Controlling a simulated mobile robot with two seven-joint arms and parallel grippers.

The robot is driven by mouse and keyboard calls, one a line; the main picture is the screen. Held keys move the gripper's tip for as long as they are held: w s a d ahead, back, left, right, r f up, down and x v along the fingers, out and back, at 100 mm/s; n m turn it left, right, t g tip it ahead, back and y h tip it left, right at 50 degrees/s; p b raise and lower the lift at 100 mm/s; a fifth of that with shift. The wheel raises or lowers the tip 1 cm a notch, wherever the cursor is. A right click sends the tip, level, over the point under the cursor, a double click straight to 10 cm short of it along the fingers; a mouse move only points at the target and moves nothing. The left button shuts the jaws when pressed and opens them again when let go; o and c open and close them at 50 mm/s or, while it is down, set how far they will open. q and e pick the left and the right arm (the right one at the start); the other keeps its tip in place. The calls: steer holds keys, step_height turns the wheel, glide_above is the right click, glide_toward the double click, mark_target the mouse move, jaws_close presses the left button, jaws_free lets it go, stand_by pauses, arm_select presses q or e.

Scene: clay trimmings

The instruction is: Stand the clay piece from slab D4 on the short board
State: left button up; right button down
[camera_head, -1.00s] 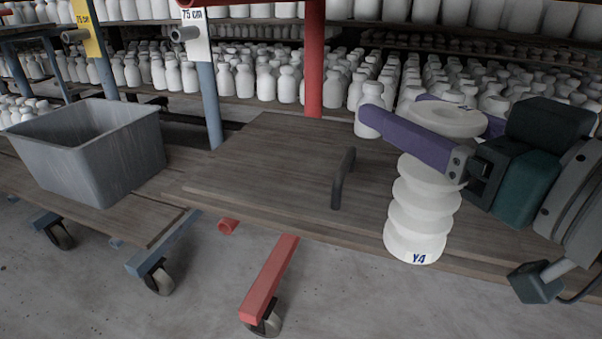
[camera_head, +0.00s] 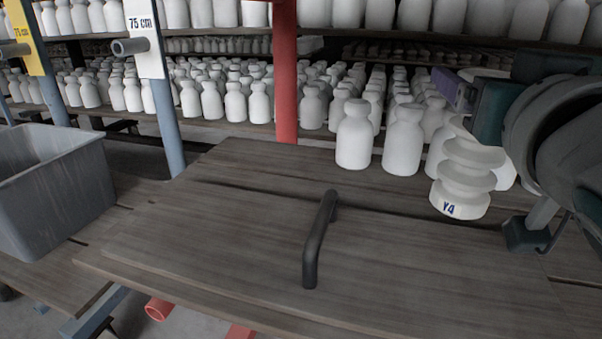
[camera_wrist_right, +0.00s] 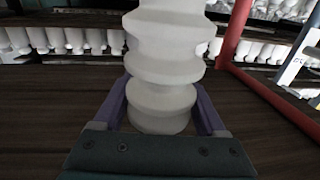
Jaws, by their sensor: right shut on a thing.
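My right gripper (camera_head: 452,92), with purple fingers, is shut on a white ribbed clay piece (camera_head: 465,170). The piece is a stack of rounded discs, nearly upright with a slight tilt, and bears the mark "Y4" near its bottom; no "D4" is legible. In the right wrist view the piece (camera_wrist_right: 164,70) is between the fingers (camera_wrist_right: 160,98). It is over the right part of a brown wooden board (camera_head: 230,235); I cannot tell whether it touches. The hand hides part of its top. Which board is the short one is not clear. My left gripper is out of view.
A black handle (camera_head: 318,240) stands up from the board. Two white bottles (camera_head: 355,135) (camera_head: 403,140) stand behind it, near the piece. A grey bin (camera_head: 50,185) is at left. A red post (camera_head: 285,80) and blue post (camera_head: 165,110) rise behind.

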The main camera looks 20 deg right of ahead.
mark_target(470, 138)
steer(key=f+b, duration=0.1)
steer(key=f, duration=0.1)
steer(key=f+b, duration=0.1)
steer(key=s+f+b, duration=0.1)
steer(key=f, duration=0.1)
steer(key=shift+a+f, duration=0.2)
steer(key=shift+f, duration=0.1)
steer(key=shift+w+f+b, duration=0.1)
steer(key=shift+f+b, duration=0.2)
steer(key=shift+f, duration=0.15)
step_height(470, 138, down, 3)
steer(key=shift+f+b, duration=0.1)
steer(key=shift+b, duration=1)
jaws_free()
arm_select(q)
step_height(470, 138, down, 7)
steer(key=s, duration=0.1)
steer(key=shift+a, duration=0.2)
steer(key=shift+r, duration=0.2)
